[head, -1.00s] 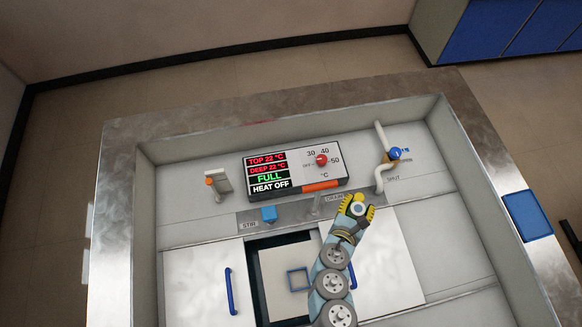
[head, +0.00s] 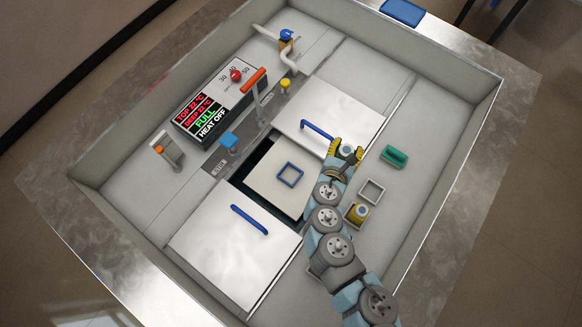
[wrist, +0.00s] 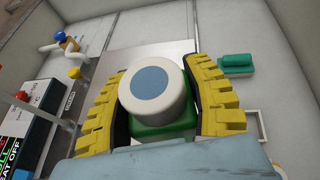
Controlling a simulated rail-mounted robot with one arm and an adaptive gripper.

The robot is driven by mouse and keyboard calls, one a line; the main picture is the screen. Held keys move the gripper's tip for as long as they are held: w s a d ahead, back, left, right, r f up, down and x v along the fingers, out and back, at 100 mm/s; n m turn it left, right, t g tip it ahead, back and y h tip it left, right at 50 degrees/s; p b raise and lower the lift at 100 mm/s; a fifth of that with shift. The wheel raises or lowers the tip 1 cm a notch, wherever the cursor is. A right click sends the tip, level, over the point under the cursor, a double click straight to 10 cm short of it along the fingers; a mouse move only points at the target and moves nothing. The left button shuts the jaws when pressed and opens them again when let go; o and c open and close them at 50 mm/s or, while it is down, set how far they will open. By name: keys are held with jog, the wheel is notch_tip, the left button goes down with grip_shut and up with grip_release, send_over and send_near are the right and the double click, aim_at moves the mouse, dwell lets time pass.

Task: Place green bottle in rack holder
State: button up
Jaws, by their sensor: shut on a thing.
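My gripper (head: 346,152) is shut on the green bottle, with its yellow ribbed fingers on either side. In the wrist view, the green bottle (wrist: 150,136) shows a green body below a round white cap with a blue disc on top. The cap faces the wrist camera. In the head view, my gripper is over the right edge of the right metal lid. A pale square frame (head: 371,190) sits to the lower right of my gripper, and a yellow item (head: 357,213) is beside it. I cannot tell which frame is the rack holder.
A teal-green object (head: 394,156) lies right of my gripper. A blue square frame (head: 290,174) sits on the pale central panel. Two metal lids with blue handles (head: 250,219) flank it. The control box (head: 205,111), orange-handled lever (head: 254,82) and walls surround the area.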

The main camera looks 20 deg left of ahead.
jog(key=w+a+f+m+h+b, duration=0.2)
jog(key=w+a+f+b, duration=0.75)
jog(key=b, duration=0.55)
jog(key=s+a+f, duration=0.2)
jog(key=s+f, duration=0.1)
jog(key=s+a+f, duration=0.1)
jog(key=s+f, duration=0.2)
jog(key=f, duration=0.1)
jog(key=s+a+f+b, duration=0.1)
jog(key=s+a+f, duration=0.1)
jog(key=s+f, duration=0.1)
jog(key=shift+s+a+f, duration=0.25)
jog(key=shift+s+a, duration=0.1)
jog(key=shift+s, duration=0.1)
jog(key=shift+s+a+f+b, duration=0.15)
jog(key=shift+s+f+b, duration=0.05)
jog(key=shift+f, duration=0.85)
jog(key=shift+s+a+f+b, duration=0.1)
jog(key=shift+s+f+b, duration=0.05)
jog(key=shift+f, duration=0.9)
jog(key=o, duration=1.2)
jog(key=shift+f, duration=0.1)
jog(key=shift+o, duration=0.2)
